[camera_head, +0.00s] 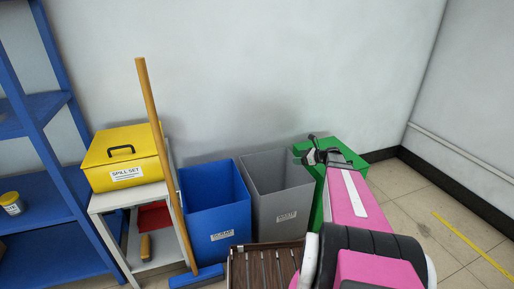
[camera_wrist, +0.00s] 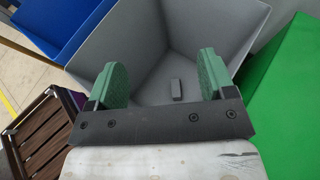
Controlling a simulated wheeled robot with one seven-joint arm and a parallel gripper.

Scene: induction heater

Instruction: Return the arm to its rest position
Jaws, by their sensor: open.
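My gripper (camera_head: 314,149) is at the end of my pink arm, which reaches in from the lower right over the bins in the head view. In the wrist view my gripper (camera_wrist: 163,78) has its two green pads wide apart with nothing between them. It points down into the open grey bin (camera_head: 264,206), whose walls also show in the wrist view (camera_wrist: 140,38). A small grey block (camera_wrist: 177,89) lies at the bottom of that bin, apart from the pads. The bin's inside floor is hidden in the head view.
A blue bin (camera_head: 216,219) stands left of the grey one, and a green bin (camera_head: 318,172) right, partly behind my arm. A brown slatted crate (camera_head: 262,268) is in front. A broom handle (camera_head: 156,110) leans by a yellow spill set box (camera_head: 125,160). Blue shelving (camera_head: 45,190) is left.

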